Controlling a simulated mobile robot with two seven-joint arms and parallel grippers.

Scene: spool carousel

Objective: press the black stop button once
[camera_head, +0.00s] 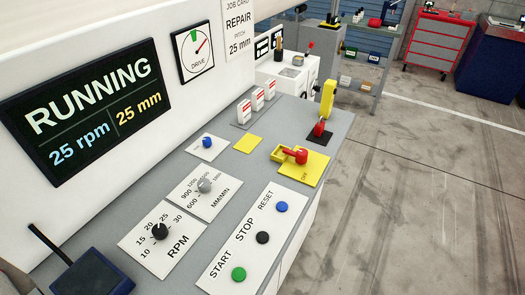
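The black stop button (262,237) sits on a white plate (232,262) on the grey console, under the printed word STOP. It lies between the green start button (238,273), nearer to me, and the blue reset button (281,206), farther away. All three are unobstructed, and nothing touches the black button. The display (85,110) on the white wall reads RUNNING, 25 rpm and 25 mm. Neither of my grippers can be made out in the head view.
An RPM knob (159,231), a MM/MIN knob (204,186), a small blue button (207,142) and a red handle on a yellow OFF plate (309,173) surround the button plate. A dark blue box (92,275) with a black rod is at lower left. Open floor lies right.

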